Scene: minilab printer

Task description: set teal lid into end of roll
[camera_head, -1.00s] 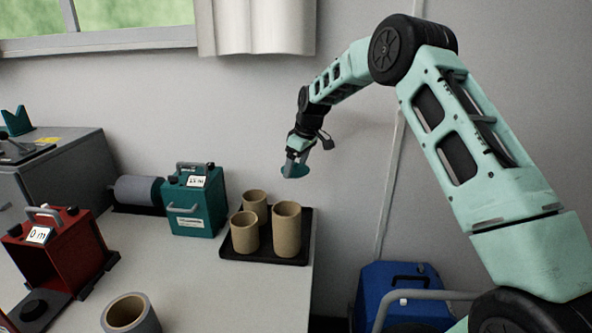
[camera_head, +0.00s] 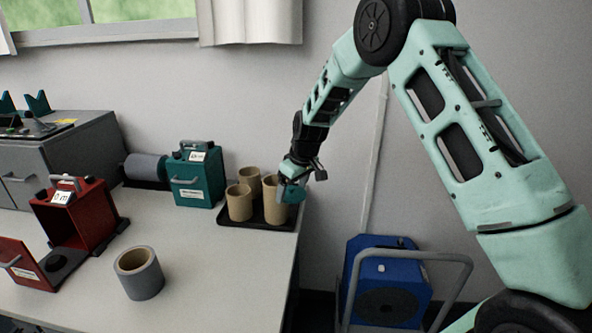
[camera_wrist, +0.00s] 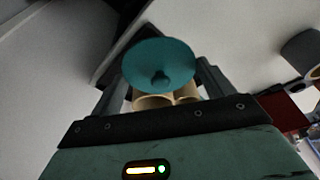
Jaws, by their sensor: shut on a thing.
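The teal lid (camera_wrist: 158,58) is a round disc with a small knob, held between the two fingers of my gripper (camera_wrist: 163,78) in the wrist view. In the head view my gripper (camera_head: 291,186) with the lid is at the tallest tan tube (camera_head: 272,212), overlapping its upper right side. I cannot tell whether the lid touches that tube. A grey roll (camera_head: 143,284) stands upright on the table at the front, its open end up. Another grey roll (camera_head: 147,167) lies on its side beside the teal box.
Three tan tubes, including a short one (camera_head: 239,204), stand on a black tray (camera_head: 238,223) near the table's right edge. A teal box (camera_head: 197,181) and a red box (camera_head: 82,219) with its door open stand left. A blue box (camera_head: 385,285) is on a cart right.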

